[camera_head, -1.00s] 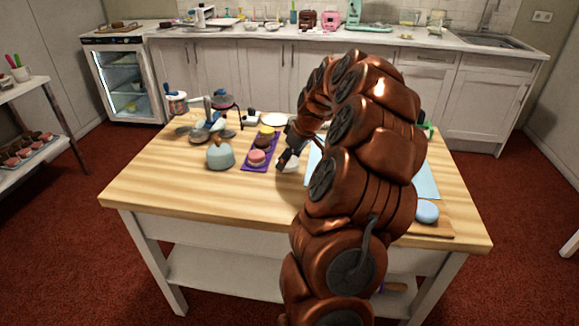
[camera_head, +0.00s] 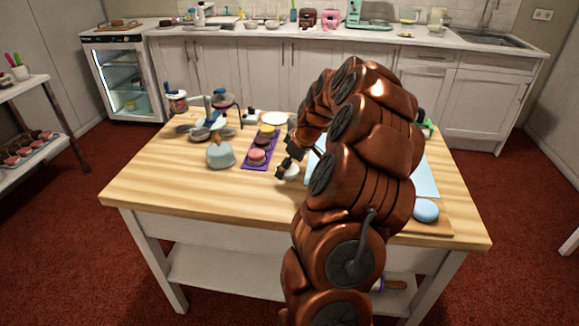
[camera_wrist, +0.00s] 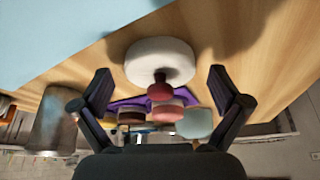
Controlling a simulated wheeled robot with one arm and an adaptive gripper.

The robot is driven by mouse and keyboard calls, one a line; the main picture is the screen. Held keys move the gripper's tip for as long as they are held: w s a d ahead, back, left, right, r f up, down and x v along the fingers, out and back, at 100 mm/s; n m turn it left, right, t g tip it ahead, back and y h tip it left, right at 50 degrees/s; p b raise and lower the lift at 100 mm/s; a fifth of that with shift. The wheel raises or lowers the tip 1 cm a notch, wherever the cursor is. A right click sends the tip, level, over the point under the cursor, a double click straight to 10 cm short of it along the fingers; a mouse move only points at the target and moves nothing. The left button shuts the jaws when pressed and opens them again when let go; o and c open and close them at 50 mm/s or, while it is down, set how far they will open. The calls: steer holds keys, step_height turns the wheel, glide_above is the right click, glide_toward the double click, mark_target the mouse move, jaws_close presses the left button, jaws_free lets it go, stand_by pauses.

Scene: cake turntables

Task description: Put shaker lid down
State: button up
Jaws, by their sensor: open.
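A white round piece with a small dark red knob, which looks like the shaker lid (camera_wrist: 155,58), rests on the wooden table in the wrist view. Part of it shows pale in the head view (camera_head: 290,173), beside my gripper (camera_head: 284,167). In the wrist view my gripper (camera_wrist: 162,88) is open, with one finger to each side of the knob. Neither finger appears to touch the lid. A grey metallic cylinder (camera_wrist: 54,122), possibly the shaker, stands at the left of the wrist view.
A purple tray (camera_head: 249,164) with several round cakes lies just left of my gripper. A teal domed item (camera_head: 220,156) stands further left. A light blue mat (camera_head: 427,180) and a blue round item (camera_head: 425,210) are at right. The table's front left is clear.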

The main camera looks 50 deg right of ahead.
steer(key=shift+r, duration=0.4)
steer(key=v, duration=1.1)
steer(key=shift+s+r+b, duration=0.2)
steer(key=shift+r+b, duration=0.05)
steer(key=shift+b, duration=0.2)
steer(key=s+a+n+g+y, duration=0.1)
steer(key=s+a+g, duration=0.2)
steer(key=a, duration=2.3)
steer(key=s+a+f+m+g, duration=0.1)
steer(key=s+a+f, duration=0.1)
steer(key=s+a, duration=0.2)
steer(key=s+a+f+m+g+h, duration=0.1)
steer(key=s+a, duration=0.3)
steer(key=s, duration=0.7)
steer(key=s+a+f+g, duration=0.1)
steer(key=s+a+f, duration=0.2)
steer(key=s, duration=0.4)
steer(key=shift+s+a+f+m+g+h, duration=0.3)
steer(key=shift+a+m, duration=0.1)
steer(key=shift+a, duration=0.2)
